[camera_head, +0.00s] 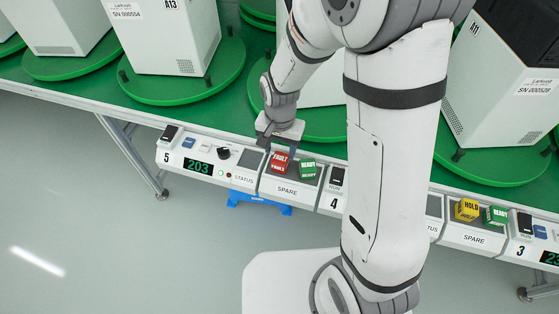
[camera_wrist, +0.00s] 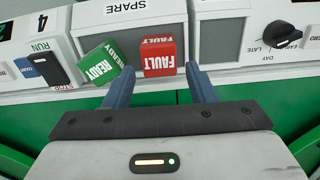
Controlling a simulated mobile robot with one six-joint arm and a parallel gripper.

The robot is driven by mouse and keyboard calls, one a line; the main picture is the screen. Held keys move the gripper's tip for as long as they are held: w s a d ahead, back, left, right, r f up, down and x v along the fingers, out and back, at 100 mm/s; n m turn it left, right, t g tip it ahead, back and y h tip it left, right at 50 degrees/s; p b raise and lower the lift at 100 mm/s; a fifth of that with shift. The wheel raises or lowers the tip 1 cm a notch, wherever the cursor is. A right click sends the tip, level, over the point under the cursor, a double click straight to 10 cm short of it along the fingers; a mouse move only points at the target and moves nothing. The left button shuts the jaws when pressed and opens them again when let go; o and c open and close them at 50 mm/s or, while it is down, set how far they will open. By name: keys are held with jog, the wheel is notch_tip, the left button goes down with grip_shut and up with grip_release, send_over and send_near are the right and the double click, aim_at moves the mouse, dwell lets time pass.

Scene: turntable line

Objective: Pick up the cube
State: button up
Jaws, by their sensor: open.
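A red cube marked FAULT (camera_head: 280,163) sits in the dark recess of a SPARE panel, with a green cube marked READY (camera_head: 308,168) close on its right. My gripper (camera_head: 280,147) is just behind the red cube. In the wrist view, my gripper (camera_wrist: 160,78) is open and empty, and the red cube (camera_wrist: 159,53) is in line with the gap between the two blue-grey fingers, mostly beyond their tips. The green cube (camera_wrist: 103,66) is tilted and close to the left finger there.
Farther right on the panel strip are a yellow HOLD cube (camera_head: 467,210) and another green cube (camera_head: 496,216). Switches and a black knob (camera_wrist: 283,35) flank the recess. White machines stand on green turntables (camera_head: 185,82) behind. My arm hides part of the strip.

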aim_at(280, 158)
notch_tip(280, 158, down, 5)
jog(key=shift+r, duration=0.1)
jog(key=shift+c, duration=0.5)
jog(key=c, duration=0.7)
